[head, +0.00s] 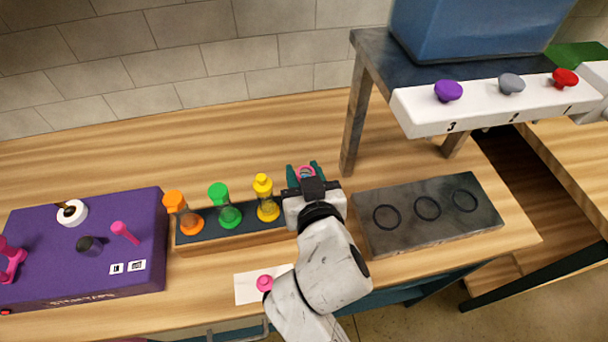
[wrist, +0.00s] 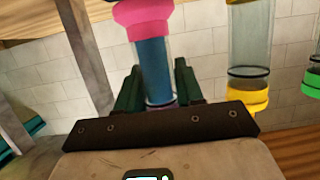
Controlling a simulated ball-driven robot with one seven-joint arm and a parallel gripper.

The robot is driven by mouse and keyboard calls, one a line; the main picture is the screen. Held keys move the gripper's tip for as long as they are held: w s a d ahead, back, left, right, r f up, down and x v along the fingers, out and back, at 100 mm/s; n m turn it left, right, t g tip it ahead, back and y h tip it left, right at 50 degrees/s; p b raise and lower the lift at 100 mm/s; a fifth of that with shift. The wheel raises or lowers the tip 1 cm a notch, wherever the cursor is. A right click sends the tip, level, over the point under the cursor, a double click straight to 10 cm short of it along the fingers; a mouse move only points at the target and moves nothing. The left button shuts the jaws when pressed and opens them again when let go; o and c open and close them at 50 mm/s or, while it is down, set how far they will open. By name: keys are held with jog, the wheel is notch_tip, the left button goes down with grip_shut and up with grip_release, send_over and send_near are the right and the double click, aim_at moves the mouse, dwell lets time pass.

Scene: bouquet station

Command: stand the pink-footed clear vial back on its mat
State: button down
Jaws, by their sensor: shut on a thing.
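My gripper (head: 305,175) is shut on a clear vial, just right of the yellow vial in the head view. In the wrist view the held clear vial (wrist: 155,70) stands between the dark green fingers, with blue inside and a pink end at the top of the picture.
A dark rack (head: 215,244) holds orange (head: 188,221), green (head: 229,214) and yellow (head: 268,209) vials, close to my gripper. A purple box (head: 75,275) with small items is at left. A raised shelf (head: 378,50) with a white knob panel (head: 420,115) stands at right.

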jog(key=shift+f, duration=0.55)
jog(key=shift+f, duration=0.2)
jog(key=c, duration=0.7)
grip_release()
jog(key=shift+r, duration=0.15)
jog(key=b+v, duration=0.1)
jog(key=v, duration=1.1)
jog(key=shift+b, duration=0.4)
